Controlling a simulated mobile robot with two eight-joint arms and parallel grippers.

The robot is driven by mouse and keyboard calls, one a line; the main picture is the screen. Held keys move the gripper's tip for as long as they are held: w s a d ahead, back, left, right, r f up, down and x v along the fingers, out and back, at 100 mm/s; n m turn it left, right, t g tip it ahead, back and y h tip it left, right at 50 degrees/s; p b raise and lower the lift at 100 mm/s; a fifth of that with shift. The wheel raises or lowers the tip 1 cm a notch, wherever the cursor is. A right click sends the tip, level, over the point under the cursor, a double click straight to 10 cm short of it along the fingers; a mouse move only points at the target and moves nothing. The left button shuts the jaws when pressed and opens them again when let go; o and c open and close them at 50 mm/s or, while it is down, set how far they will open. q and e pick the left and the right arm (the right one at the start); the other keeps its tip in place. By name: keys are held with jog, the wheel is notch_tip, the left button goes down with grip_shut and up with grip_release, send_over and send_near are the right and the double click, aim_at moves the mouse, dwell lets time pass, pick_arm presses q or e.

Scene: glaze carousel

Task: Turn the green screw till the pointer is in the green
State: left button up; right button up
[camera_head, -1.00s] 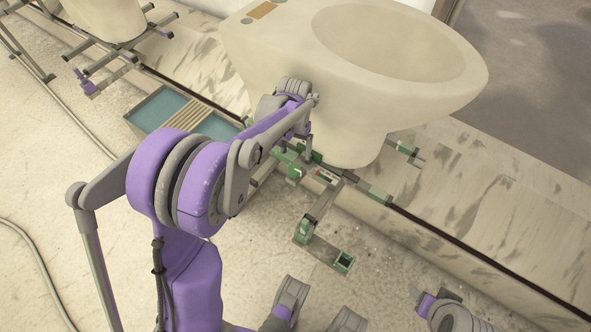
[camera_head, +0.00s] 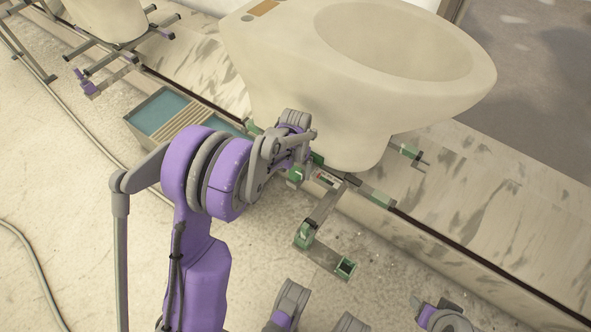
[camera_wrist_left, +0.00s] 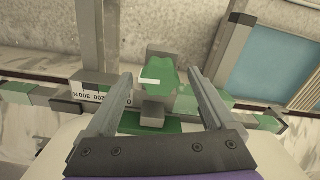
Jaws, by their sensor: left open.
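The green screw (camera_wrist_left: 160,76) shows in the left wrist view as a lobed green knob with a white mark, on a grey block. My left gripper (camera_wrist_left: 161,80) is open, with one finger on each side of the screw. A gap shows between the knob and each finger. A scale plate (camera_wrist_left: 100,92) with dark and light fields and upside-down numbers lies left of the screw. I cannot make out the pointer clearly. My right gripper's fingers do not show.
A large cream ceramic basin (camera_head: 300,75) stands just behind my left wrist. A tray with blue-green compartments (camera_head: 160,110) lies to the left. A grey bracket with green ends (camera_head: 325,257) sticks out in front. Hoses lie on the floor at left.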

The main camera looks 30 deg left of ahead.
pick_arm(q)
jog(key=c, duration=1.4)
jog(key=m, duration=0.4)
jog(key=shift+m, duration=2.3)
jog(key=o, duration=1.4)
